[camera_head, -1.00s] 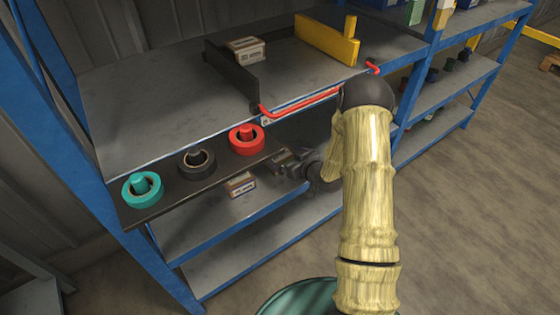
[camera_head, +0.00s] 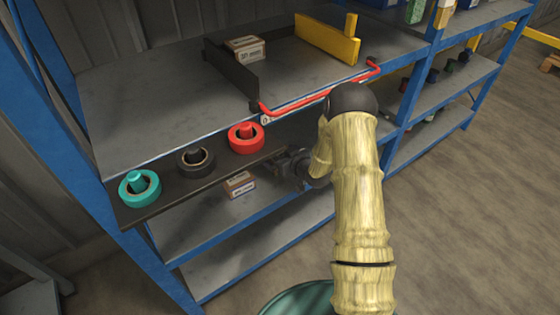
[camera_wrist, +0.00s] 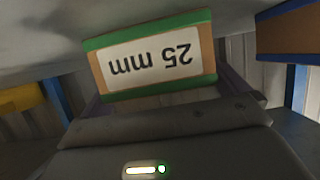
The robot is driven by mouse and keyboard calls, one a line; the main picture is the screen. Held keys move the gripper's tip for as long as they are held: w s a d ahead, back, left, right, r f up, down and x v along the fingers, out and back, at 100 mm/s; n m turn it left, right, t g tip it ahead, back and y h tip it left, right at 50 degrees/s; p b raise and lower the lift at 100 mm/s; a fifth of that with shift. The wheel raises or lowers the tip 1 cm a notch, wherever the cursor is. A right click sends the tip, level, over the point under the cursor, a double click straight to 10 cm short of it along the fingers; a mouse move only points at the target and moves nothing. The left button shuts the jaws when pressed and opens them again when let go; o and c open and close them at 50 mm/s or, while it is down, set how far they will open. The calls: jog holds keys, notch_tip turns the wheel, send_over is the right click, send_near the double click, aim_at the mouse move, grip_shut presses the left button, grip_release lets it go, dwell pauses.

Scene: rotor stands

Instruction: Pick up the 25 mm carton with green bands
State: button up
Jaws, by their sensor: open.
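The 25 mm carton with green bands (camera_wrist: 152,55) is close in the wrist view, its white label upside down in the picture. It is a brown box with a green band along its upper and lower edges. My gripper (camera_head: 297,166) is at the shelf rack's front, just below the upper shelf, in the head view. It is open, and the carton appears in front of it, not held. I cannot pick out the green-banded carton in the head view; my arm and gripper hide part of that lower shelf.
A brown box with a blue edge (camera_wrist: 285,32) is at right in the wrist view. In the head view, one carton (camera_head: 240,184) sits on the lower shelf and another (camera_head: 245,48) on the upper shelf. A red bar (camera_head: 320,98) runs along the upper shelf's front. Teal (camera_head: 139,188), black and red rings stand left.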

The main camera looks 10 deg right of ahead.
aim_at(281, 155)
jog(key=c, duration=0.9)
jog(key=shift+r, duration=0.1)
notch_tip(281, 155, up, 10)
jog(key=shift+f+p, duration=0.1)
jog(key=shift+p, duration=1.05)
